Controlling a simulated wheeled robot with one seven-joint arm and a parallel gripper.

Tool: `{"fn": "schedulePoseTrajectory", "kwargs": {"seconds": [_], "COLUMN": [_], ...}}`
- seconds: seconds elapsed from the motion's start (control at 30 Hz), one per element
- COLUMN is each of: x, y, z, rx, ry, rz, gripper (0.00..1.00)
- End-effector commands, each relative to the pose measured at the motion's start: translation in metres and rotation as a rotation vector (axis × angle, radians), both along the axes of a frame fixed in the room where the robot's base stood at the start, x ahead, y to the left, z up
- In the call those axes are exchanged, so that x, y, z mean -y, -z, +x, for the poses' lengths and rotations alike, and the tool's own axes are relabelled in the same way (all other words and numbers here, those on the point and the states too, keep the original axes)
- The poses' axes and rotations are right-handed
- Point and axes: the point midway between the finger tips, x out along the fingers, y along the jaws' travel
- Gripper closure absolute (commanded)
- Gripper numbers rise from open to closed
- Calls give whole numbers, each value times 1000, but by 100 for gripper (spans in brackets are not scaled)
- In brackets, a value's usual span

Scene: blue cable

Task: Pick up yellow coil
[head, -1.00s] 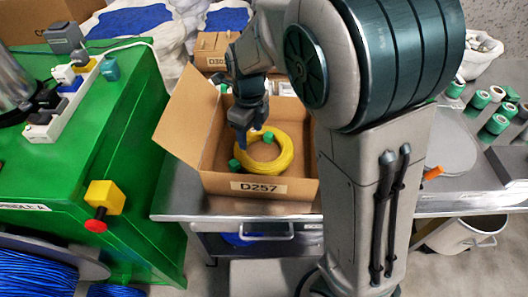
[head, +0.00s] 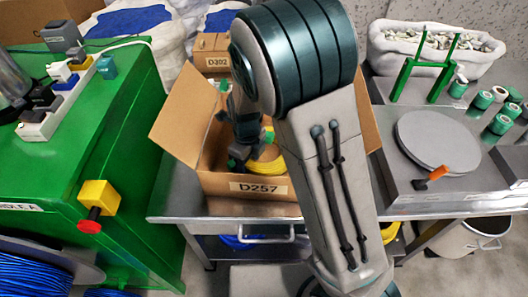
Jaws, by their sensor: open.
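The yellow coil (head: 265,162) lies in the open cardboard box (head: 222,186) labelled D257. Only part of the coil shows, because my arm covers much of it. A bit of green shows at the coil's edge. My gripper (head: 240,158) is down inside the box, at the left part of the coil. Its jaws are open, but the fingertips are small and partly hidden. I cannot tell whether they touch the coil.
The box stands on a metal table (head: 175,202), its flaps raised around it. A green machine (head: 110,150) with a yellow-and-red button box (head: 98,200) is at the left. Green spools (head: 482,100) and a round grey plate (head: 424,138) are at the right. Another box (head: 211,60) is behind.

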Motion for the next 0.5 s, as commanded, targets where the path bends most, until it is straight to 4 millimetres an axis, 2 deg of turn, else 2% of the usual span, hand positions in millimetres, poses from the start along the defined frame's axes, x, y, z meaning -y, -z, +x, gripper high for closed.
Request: {"fn": "schedulePoseTrajectory", "kwargs": {"seconds": [0.1, 0.33, 0.37, 0.5], "x": [1, 0, 0, 0], "y": [12, 13, 13, 13], "z": [0, 0, 0, 0], "rx": [0, 1, 1, 1], "ry": [2, 1, 1, 1], "rz": [0, 1, 1, 1], "gripper": [42, 42, 45, 84]}}
